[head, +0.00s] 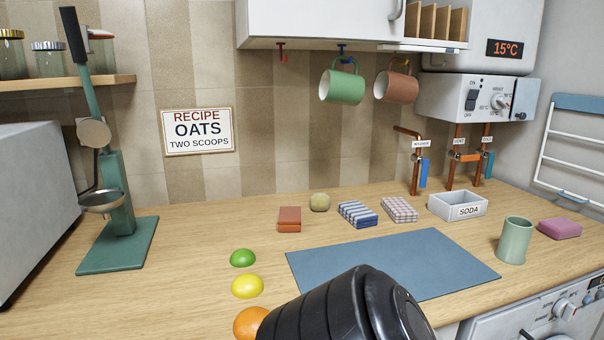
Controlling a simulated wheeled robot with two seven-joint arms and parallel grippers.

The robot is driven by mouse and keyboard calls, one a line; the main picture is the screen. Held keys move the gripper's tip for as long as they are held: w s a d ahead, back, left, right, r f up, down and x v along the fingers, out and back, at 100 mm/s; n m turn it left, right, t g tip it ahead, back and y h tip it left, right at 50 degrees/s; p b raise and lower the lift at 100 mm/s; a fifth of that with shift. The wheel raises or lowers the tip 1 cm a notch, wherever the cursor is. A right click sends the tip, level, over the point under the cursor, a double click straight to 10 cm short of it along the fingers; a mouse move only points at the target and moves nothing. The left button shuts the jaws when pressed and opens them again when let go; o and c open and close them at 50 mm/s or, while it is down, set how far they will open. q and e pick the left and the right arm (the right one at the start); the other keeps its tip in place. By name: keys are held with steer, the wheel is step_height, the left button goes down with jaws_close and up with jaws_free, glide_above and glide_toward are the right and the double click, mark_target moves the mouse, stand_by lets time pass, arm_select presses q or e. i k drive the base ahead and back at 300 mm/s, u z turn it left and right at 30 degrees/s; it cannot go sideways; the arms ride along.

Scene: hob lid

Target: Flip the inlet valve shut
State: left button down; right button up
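Copper pipes with small valves come down to the back right of the counter, under the white heater box. The left pipe (415,178) has a tag that seems to read WASHER (421,143) and a blue lever (423,172) hanging straight down beside it. Two more pipes to its right carry small tags (459,141) too small to read surely. I cannot tell which is the inlet valve. Neither gripper is in view; only a black arm part of mine shows at the bottom.
A grey SODA tray (445,207) stands in front of the pipes. A green cup (515,240), a pink sponge (559,229), folded cloths (399,210) and a blue mat (390,262) lie nearby. Mugs (342,85) hang above. A towel rack (572,150) is at right.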

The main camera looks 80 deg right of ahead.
mark_target(425, 164)
steer(key=z, duration=4.25)
